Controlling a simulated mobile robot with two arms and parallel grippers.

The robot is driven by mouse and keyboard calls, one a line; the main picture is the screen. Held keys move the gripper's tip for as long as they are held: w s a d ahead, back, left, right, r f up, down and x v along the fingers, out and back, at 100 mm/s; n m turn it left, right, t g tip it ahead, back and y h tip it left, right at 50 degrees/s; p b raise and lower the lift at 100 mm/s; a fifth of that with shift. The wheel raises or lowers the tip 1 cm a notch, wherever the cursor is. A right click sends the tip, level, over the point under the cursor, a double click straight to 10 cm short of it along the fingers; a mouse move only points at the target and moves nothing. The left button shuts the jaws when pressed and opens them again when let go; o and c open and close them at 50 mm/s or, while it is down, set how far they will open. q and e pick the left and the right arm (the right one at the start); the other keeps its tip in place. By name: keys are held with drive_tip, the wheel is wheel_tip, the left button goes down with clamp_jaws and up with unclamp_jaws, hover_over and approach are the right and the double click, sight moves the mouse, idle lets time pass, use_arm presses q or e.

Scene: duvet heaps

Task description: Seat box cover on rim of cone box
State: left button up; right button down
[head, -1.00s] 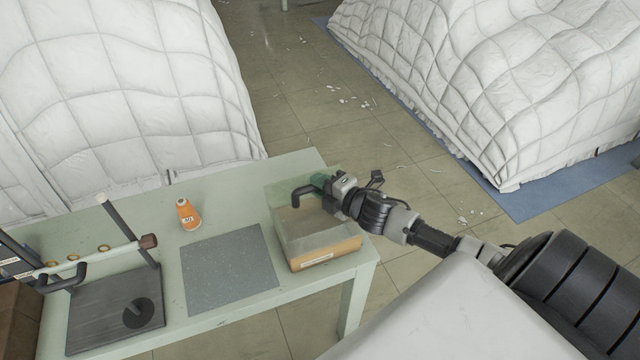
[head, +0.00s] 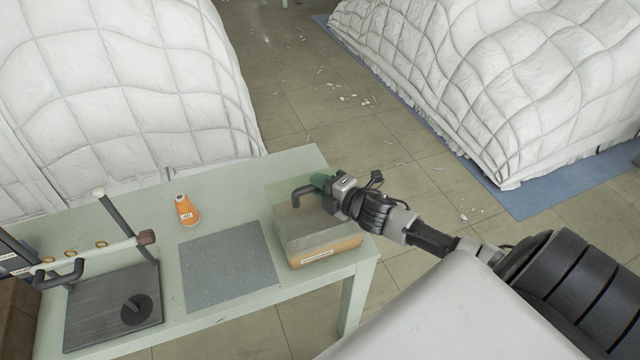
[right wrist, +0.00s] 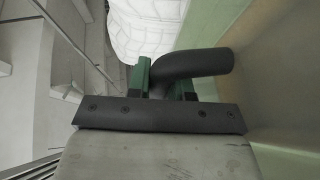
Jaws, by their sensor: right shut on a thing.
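The cone box (head: 347,249) stands at the right end of the table, with an orange-tan lower band and a white label on its front. The box cover (head: 312,229), greyish and partly see-through, is over the box. I cannot tell whether its edge touches the rim all round. My right gripper (head: 322,183) is shut on the cover's dark bent handle (head: 300,193). In the right wrist view, the green-padded fingers (right wrist: 166,84) close around that handle (right wrist: 207,62). My left gripper is not in view.
An orange cone (head: 187,211) stands on the pale green table (head: 240,190). A grey mat (head: 228,268) lies left of the box. A dark rack base (head: 95,315) with posts is at the left. White duvet heaps (head: 120,80) stand beyond the table.

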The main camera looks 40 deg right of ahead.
drive_tip(key=shift+f+b, duration=0.35)
drive_tip(key=shift+f, duration=0.2)
drive_tip(key=c, duration=0.9)
unclamp_jaws()
drive_tip(key=shift+c, duration=0.2)
drive_tip(key=shift+s+f, duration=0.1)
drive_tip(key=shift+s+d, duration=0.15)
drive_tip(key=shift+s, duration=0.15)
drive_tip(key=b+v, duration=0.1)
drive_tip(key=v, duration=0.7)
drive_tip(key=shift+s+b, duration=0.15)
drive_tip(key=shift+b, duration=0.15)
drive_tip(key=shift+v, duration=0.9)
